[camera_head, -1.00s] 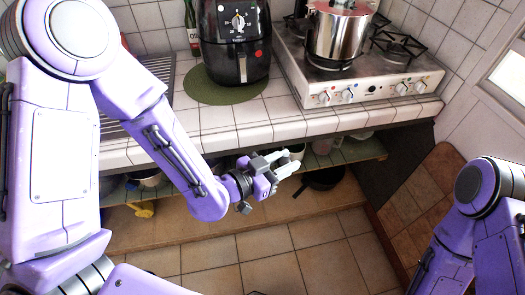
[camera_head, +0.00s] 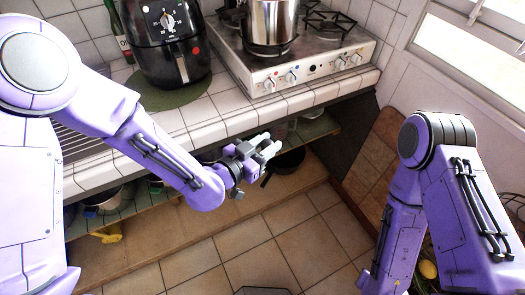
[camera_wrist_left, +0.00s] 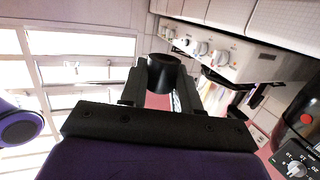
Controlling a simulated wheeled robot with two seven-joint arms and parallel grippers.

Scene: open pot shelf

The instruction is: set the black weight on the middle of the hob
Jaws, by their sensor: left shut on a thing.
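My left gripper (camera_head: 268,150) is in front of the counter's front edge and below hob level in the head view. In the left wrist view it is shut on the black weight (camera_wrist_left: 163,72), a short dark cylinder between the fingertips. I cannot make out the weight in the head view. The white hob (camera_head: 262,82) stands on the tiled counter, up and beyond the gripper, with knobs along its front. The hob also shows in the left wrist view (camera_wrist_left: 238,52). My right arm is at the right of the head view, its gripper out of sight.
A steel pot (camera_head: 270,25) stands on the hob. A black air fryer (camera_head: 165,45) stands on a green mat (camera_head: 150,98) left of it. A dark pan (camera_head: 287,162) is on the open shelf below, behind the gripper. The tiled floor (camera_head: 240,250) in front is clear.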

